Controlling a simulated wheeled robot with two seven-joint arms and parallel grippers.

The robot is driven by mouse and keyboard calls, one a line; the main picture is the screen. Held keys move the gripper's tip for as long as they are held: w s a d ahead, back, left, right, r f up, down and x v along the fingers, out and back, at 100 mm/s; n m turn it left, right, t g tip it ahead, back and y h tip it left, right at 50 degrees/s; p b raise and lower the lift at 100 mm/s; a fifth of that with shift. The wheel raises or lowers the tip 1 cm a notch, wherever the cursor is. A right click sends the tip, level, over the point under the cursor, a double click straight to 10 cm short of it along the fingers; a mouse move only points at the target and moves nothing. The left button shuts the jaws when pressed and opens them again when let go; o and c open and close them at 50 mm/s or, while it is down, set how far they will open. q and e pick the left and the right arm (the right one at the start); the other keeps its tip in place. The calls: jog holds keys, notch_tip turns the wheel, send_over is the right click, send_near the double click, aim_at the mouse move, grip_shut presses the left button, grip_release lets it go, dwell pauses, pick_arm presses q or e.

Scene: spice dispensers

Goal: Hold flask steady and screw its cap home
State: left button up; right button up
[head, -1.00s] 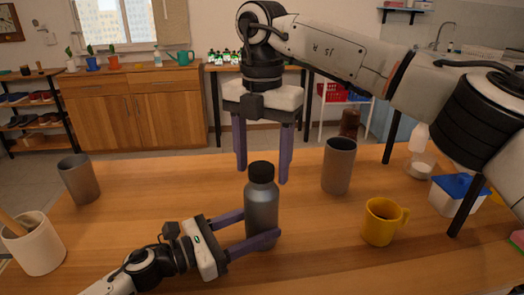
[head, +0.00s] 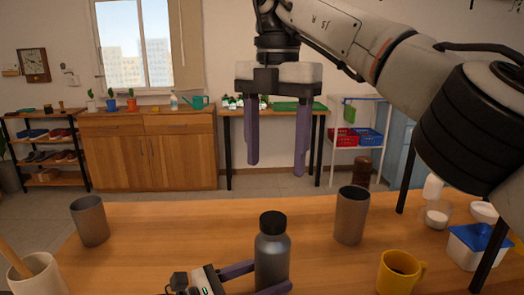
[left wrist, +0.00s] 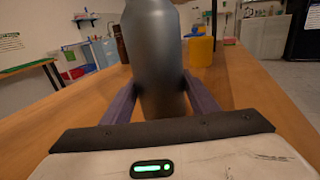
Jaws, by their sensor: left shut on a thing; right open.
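The grey flask (head: 271,260) stands upright on the table with its black cap (head: 273,224) on top. I cannot tell how tightly the cap sits. My left gripper (head: 268,279) is shut around the flask's body; its lower part is cut off by the frame edge. In the left wrist view the flask (left wrist: 155,55) is between the two purple fingers, and its cap is out of frame. My right gripper (head: 276,168) points down with its fingers spread, empty, above the cap in the picture and apart from it.
A grey cup (head: 351,216) stands right of the flask and another grey cup (head: 90,221) far left. A yellow mug (head: 398,274) is at front right, and a white crock (head: 37,277) at front left. Bare table lies between the left cup and the flask.

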pick_arm(q)
jog(key=o, duration=1)
